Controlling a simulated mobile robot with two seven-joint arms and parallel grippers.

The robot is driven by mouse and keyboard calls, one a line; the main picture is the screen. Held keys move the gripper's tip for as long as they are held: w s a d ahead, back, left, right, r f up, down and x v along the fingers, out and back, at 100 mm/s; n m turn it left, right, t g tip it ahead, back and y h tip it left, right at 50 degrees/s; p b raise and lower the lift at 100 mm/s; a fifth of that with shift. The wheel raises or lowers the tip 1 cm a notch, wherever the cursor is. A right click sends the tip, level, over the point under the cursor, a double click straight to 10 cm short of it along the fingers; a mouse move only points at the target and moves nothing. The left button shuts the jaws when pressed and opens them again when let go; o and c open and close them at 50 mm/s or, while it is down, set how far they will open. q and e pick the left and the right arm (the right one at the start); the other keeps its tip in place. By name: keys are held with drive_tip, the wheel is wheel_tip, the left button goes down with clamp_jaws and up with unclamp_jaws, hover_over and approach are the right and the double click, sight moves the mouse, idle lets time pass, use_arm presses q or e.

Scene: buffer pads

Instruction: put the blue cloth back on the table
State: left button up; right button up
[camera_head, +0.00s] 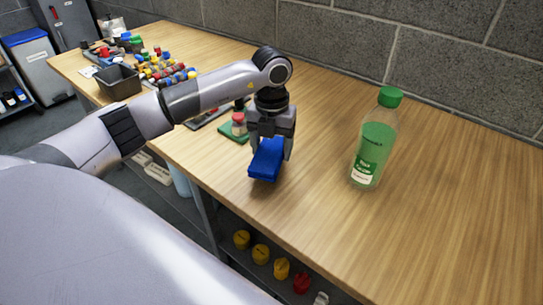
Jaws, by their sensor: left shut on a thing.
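The blue cloth (265,163) is a folded, block-like blue piece near the front edge of the wooden table (445,215). My left gripper (269,145) points down and is shut on the blue cloth, with a finger on each side of it. The cloth is at or just above the table top; I cannot tell if it touches. My right gripper is not in view.
A clear bottle with green liquid and a green cap (374,140) stands right of the gripper. A small green pad (235,132) lies just behind. A dark bin (118,82) and several coloured parts are at the far left. The table's right side is clear.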

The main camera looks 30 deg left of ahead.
sight(271, 148)
use_arm(q)
wheel_tip(271, 148, down, 3)
drive_tip(key=shift+f, duration=0.2)
drive_tip(key=shift+f, duration=0.2)
drive_tip(key=o, duration=1)
drive_tip(key=shift+r, duration=0.2)
